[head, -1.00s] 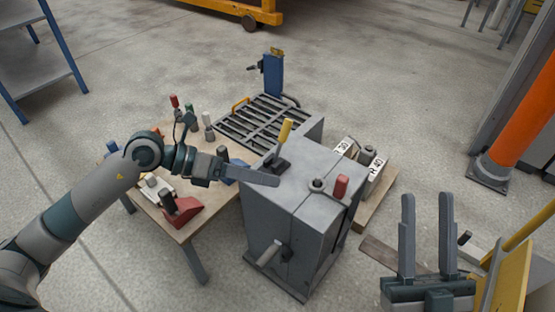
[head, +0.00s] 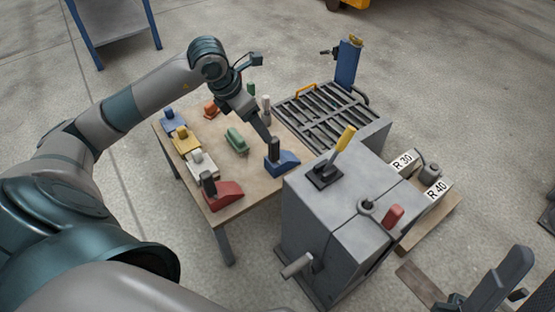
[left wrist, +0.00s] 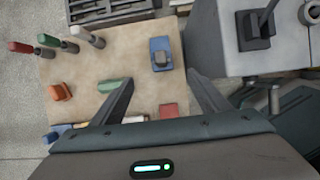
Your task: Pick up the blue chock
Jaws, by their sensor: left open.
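A blue chock (head: 286,164) with a dark upright grip lies near the right edge of the wooden table (head: 232,207). In the left wrist view the blue chock (left wrist: 161,47) lies beyond the fingertips, near the middle. A second blue piece (head: 170,120) stands at the table's far left corner. My right gripper (head: 480,287) is open and empty at the lower right, partly cut off by the frame.
Green (head: 236,141), orange (head: 210,109), yellow (head: 187,144), white (head: 203,164) and red (head: 226,192) pieces share the table. A grey machine block (head: 310,211) with a yellow-handled lever (head: 345,139) stands close on the right. A slatted grate (head: 322,122) lies behind.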

